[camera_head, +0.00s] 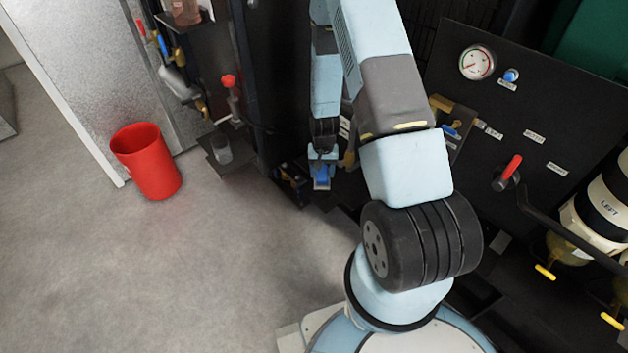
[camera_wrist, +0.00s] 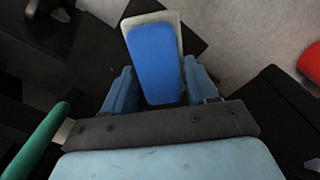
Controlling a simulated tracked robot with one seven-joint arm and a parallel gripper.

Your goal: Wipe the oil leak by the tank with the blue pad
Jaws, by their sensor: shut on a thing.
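The blue pad (camera_wrist: 153,62) is between the two fingers of my gripper (camera_wrist: 160,90) in the wrist view, with a pale layer showing along its far end and right edge. My gripper is shut on it. In the head view my gripper (camera_head: 321,172) hangs low beside the dark machine, and the blue pad (camera_head: 321,183) shows small at its tip. I cannot tell whether the pad touches a surface. I cannot make out the oil leak in either view, and I cannot tell which part is the tank.
A red bin (camera_head: 147,162) stands on the open grey floor at left. A dark panel (camera_head: 540,140) with a gauge (camera_head: 477,62) and a red-handled lever (camera_head: 511,168) is at right. A small ledge with a clear cup (camera_head: 221,150) is left of my gripper. A green handle (camera_wrist: 38,140) is near the wrist.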

